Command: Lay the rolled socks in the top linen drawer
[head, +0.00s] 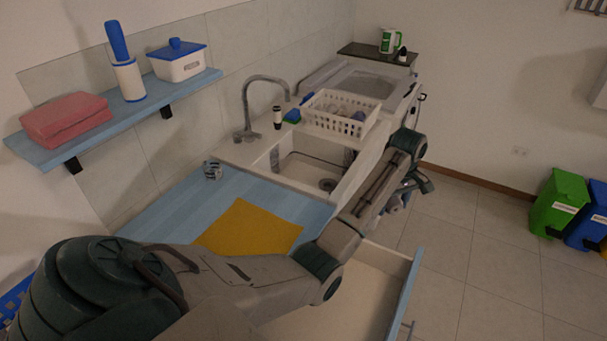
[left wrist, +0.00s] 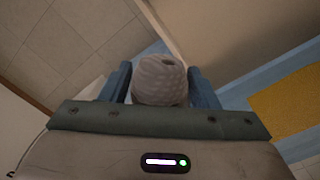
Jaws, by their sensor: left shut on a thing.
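My left gripper is shut on a pale grey, ribbed rolled sock bundle (left wrist: 160,82), held between its two blue fingers (left wrist: 160,95) in the left wrist view. In the head view my left gripper (head: 408,190) is beyond the open drawer, partly hidden behind its own wrist, and the bundle cannot be made out clearly there. The open drawer (head: 375,262) under the blue counter has a pale interior and a blue front (head: 405,298); my left arm covers part of it. What I see of its inside is bare. My right gripper is not in view.
A small dark-and-white patterned roll (head: 212,170) and a yellow cloth (head: 250,228) lie on the blue counter (head: 180,207). A sink (head: 310,172) and white dish rack (head: 342,113) stand behind. Floor is free right of the drawer, with green and blue bins (head: 560,203) farther right.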

